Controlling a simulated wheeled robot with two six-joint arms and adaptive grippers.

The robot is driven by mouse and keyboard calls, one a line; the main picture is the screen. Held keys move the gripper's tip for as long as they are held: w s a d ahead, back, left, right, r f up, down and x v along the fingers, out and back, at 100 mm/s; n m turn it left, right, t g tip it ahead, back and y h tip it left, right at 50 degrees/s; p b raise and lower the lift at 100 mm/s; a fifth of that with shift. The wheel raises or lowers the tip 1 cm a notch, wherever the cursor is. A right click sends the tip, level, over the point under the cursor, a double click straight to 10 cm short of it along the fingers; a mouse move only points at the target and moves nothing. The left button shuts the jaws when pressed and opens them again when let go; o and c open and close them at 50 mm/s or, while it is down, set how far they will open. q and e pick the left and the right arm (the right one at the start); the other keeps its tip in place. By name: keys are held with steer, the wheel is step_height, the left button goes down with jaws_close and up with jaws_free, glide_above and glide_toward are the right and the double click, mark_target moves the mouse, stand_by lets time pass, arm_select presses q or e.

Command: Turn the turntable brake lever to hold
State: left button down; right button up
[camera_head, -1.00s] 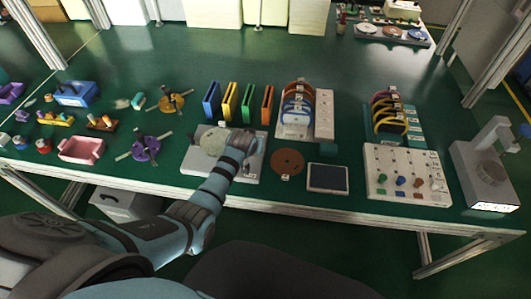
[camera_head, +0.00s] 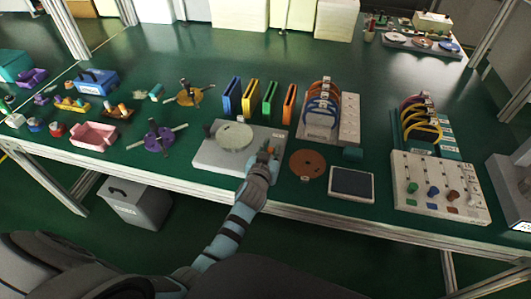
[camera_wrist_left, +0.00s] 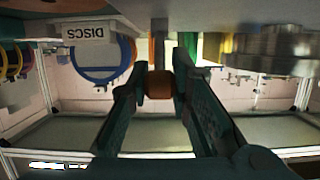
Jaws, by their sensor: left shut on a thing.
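The turntable is a pale grey base (camera_head: 212,158) with a round light disc (camera_head: 233,136) on the table's front middle. The disc's edge also shows at upper right in the left wrist view (camera_wrist_left: 275,50). My left gripper (camera_head: 266,158) is at the base's right front part, beside the disc. In the left wrist view my left gripper (camera_wrist_left: 160,90) is shut on an orange-brown knob (camera_wrist_left: 160,82) below a grey stem, which looks like the brake lever. The fingers hide part of it, and its setting cannot be read. My right gripper is not in view.
A brown disc (camera_head: 308,164) and a dark-topped square pad (camera_head: 352,183) lie just right of the base. Coloured upright plates (camera_head: 270,101) and a rack of hoops (camera_head: 318,112) stand behind. A purple handwheel (camera_head: 158,139) is left. A panel with coloured knobs (camera_head: 440,187) is right.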

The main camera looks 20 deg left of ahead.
arm_select(q)
steer(key=shift+r, duration=0.15)
steer(key=c, duration=1.4)
jaws_free()
steer(key=shift+w, duration=0.1)
steer(key=shift+c, duration=0.2)
step_height(320, 180, up, 10)
steer(key=shift+f, duration=0.1)
